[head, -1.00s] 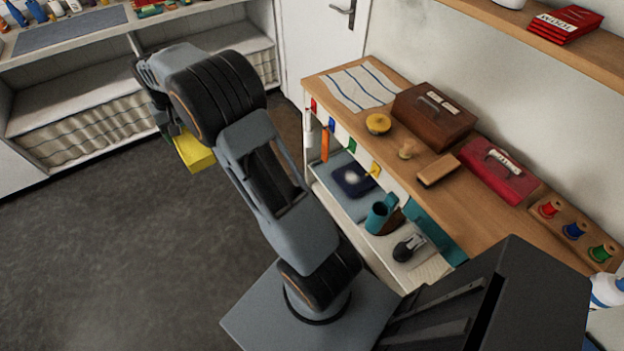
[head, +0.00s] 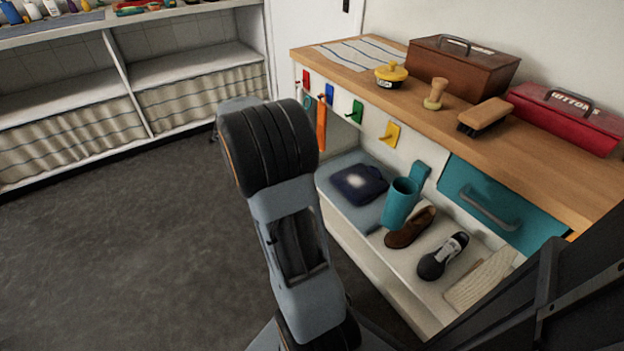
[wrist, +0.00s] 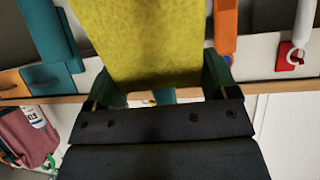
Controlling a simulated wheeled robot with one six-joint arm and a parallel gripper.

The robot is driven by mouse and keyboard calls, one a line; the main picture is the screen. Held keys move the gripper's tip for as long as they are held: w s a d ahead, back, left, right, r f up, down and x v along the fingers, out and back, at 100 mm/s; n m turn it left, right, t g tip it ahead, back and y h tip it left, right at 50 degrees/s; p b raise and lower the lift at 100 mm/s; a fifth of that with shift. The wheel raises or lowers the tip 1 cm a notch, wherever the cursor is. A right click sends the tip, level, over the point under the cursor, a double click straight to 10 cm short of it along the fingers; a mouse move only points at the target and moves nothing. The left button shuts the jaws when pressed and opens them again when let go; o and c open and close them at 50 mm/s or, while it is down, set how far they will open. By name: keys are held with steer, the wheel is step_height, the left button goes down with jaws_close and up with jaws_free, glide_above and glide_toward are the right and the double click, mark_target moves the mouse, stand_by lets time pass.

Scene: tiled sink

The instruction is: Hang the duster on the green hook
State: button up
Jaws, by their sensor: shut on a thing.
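The duster (wrist: 135,40) is a yellow cloth-like piece. In the wrist view my gripper (wrist: 160,80) is shut on it, with a dark green finger at each side of its end. In the head view my arm hides both the gripper and the duster. The green hook (head: 355,111) is on the bench's front edge, between the blue hook (head: 328,95) and the yellow hook (head: 389,133), and looks bare. I cannot make out the green hook in the wrist view.
An orange strip (head: 321,125) hangs at the blue hook; it also shows in the wrist view (wrist: 228,30). The red hook (head: 306,78) is to its left. A teal cup (head: 402,203) and shoes stand on the shelf below. Open floor (head: 130,240) lies left of my arm.

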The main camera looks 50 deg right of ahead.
steer(key=s+d+f+m+g+b, duration=0.1)
steer(key=s+d+f, duration=0.2)
steer(key=d, duration=0.3)
steer(key=s+d+f+g+b, duration=0.1)
steer(key=s+d+f+b, duration=0.1)
steer(key=s+d+f, duration=0.2)
steer(key=shift+s+d+m+g+h, duration=0.15)
steer(key=shift+d+m+g+h, duration=0.25)
steer(key=shift+d, duration=0.75)
steer(key=shift+d+b, duration=0.1)
steer(key=shift+b, duration=0.5)
stand_by(0.6)
